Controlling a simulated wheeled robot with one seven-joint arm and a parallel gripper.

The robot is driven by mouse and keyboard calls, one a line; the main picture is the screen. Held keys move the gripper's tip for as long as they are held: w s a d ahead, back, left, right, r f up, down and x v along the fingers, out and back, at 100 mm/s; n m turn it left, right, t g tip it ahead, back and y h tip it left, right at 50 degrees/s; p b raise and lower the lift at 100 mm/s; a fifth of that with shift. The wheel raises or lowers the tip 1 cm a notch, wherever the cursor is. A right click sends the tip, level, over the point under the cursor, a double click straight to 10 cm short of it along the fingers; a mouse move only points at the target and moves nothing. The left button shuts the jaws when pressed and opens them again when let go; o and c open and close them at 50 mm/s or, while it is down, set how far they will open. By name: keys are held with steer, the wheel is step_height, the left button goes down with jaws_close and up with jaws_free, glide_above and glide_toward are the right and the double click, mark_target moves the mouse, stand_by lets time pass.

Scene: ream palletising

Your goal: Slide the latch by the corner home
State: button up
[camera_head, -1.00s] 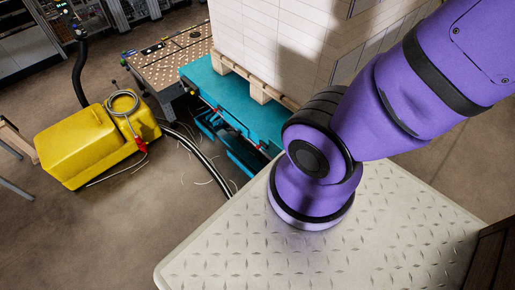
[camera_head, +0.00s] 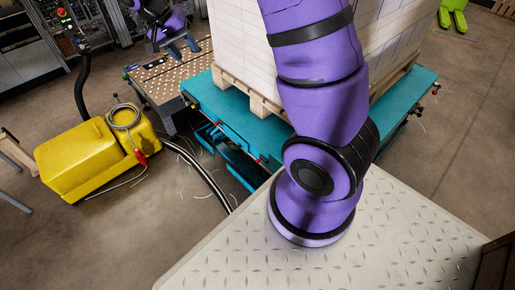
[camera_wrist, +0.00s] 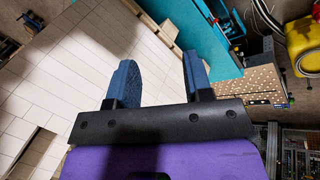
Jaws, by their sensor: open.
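My gripper (camera_head: 180,46) shows at the top left of the head view, above the perforated table and left of the white stack. In the wrist view my gripper (camera_wrist: 159,58) is open, with two blue fingers apart and nothing between them. The teal lift table (camera_head: 250,125) has small dark and red fittings along its edge; one fitting (camera_head: 188,99) is at its left corner. The teal table also shows in the wrist view (camera_wrist: 185,22), beyond the fingers. The latch is too small to make out for sure, and I cannot tell its position.
A tall white stack (camera_head: 245,55) stands on a wooden pallet (camera_head: 262,107) on the teal table. The perforated table (camera_head: 165,75) adjoins its left corner. A yellow machine (camera_head: 80,160) with a hose stands at left. Floor lies open at right.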

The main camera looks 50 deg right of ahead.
steer(key=w+d+f+m+g+h, duration=0.1)
steer(key=w+f, duration=0.1)
steer(key=f, duration=0.5)
steer(key=w+f+m+g+h, duration=0.1)
steer(key=w+f, duration=0.2)
steer(key=f, duration=0.4)
steer(key=m+h, duration=0.2)
steer(key=h, duration=0.6)
glide_toward(257, 162)
steer(key=shift+g, duration=0.3)
steer(key=x, duration=1)
steer(key=shift+w+d+f, duration=0.3)
steer(key=shift+f, duration=0.05)
